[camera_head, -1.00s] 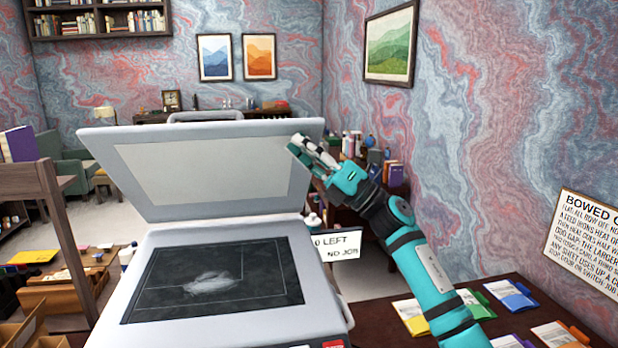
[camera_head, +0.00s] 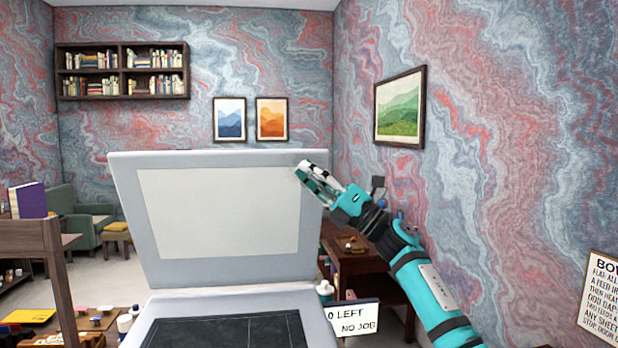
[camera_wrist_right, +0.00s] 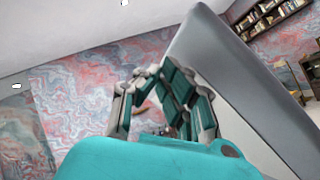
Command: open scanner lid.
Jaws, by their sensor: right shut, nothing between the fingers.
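The scanner lid (camera_head: 130,220) stands raised and steep behind the scanner bed, its pale inner panel (camera_head: 220,210) facing me. The dark scanner glass (camera_head: 235,333) lies exposed at the bottom of the head view, cut off by the picture edge. My right gripper (camera_head: 303,172) is shut and empty at the lid's upper right corner, its fingertips overlapping the lid's inner face. In the right wrist view the gripper (camera_wrist_right: 160,85) is beside the grey lid (camera_wrist_right: 245,85); I cannot tell whether they touch. My left gripper is not in view.
A small sign (camera_head: 352,318) reading "0 LEFT, NO JOB" stands just right of the scanner. A white bottle (camera_head: 324,291) is beside it. A wooden shelf unit (camera_head: 50,240) stands at the left. A notice (camera_head: 602,300) hangs on the right wall.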

